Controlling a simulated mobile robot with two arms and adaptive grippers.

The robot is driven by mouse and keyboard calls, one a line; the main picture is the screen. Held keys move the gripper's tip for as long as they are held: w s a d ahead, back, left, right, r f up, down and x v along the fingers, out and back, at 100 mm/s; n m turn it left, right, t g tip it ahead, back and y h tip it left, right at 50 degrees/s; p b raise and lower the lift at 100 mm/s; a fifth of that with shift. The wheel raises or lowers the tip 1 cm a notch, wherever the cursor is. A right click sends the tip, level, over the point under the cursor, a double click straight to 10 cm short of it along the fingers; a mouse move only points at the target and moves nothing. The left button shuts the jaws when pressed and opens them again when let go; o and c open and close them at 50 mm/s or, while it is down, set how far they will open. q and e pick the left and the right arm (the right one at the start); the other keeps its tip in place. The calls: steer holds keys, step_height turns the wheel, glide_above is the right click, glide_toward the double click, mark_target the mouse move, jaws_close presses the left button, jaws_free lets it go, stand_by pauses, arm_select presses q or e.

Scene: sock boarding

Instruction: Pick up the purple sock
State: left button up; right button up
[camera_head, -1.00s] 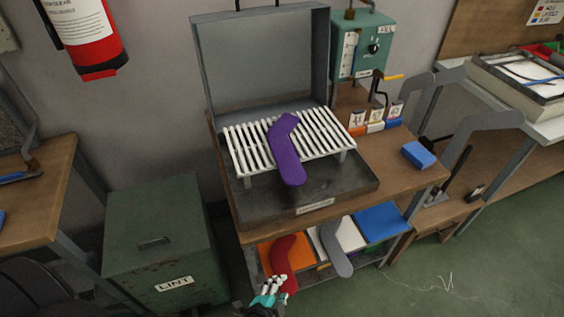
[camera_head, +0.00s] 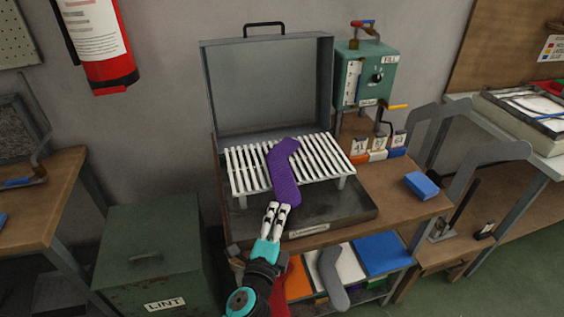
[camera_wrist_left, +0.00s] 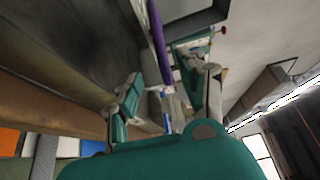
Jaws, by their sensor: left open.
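The purple sock (camera_head: 284,178) lies across the white slatted rack (camera_head: 327,163) in the open grey case, its lower end hanging over the rack's front edge. My left gripper (camera_head: 278,210) is open just in front of that lower end. In the left wrist view the sock (camera_wrist_left: 157,40) shows as a purple strip beyond the fingers (camera_wrist_left: 165,93), seen nearly edge-on. I cannot tell whether a finger touches it. My right gripper does not show.
A green machine (camera_head: 365,76) with a crank and a blue block (camera_head: 422,185) stand right of the case. Below, a grey sock (camera_head: 332,275) lies over coloured bins, and a red sock is partly hidden by my arm. A green LINT bin (camera_head: 150,250) stands left.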

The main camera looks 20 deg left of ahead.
mark_target(285, 193)
arm_select(q)
steer(key=w, duration=0.3)
steer(key=shift+a, duration=0.1)
steer(key=w, duration=0.1)
steer(key=w+p, duration=0.1)
steer(key=w, duration=0.2)
steer(key=shift+a+r+p, duration=0.3)
steer(key=shift+p, duration=0.05)
steer(key=shift+w+f, duration=0.1)
steer(key=shift+w, duration=0.45)
steer(key=shift+s, duration=0.1)
jaws_close()
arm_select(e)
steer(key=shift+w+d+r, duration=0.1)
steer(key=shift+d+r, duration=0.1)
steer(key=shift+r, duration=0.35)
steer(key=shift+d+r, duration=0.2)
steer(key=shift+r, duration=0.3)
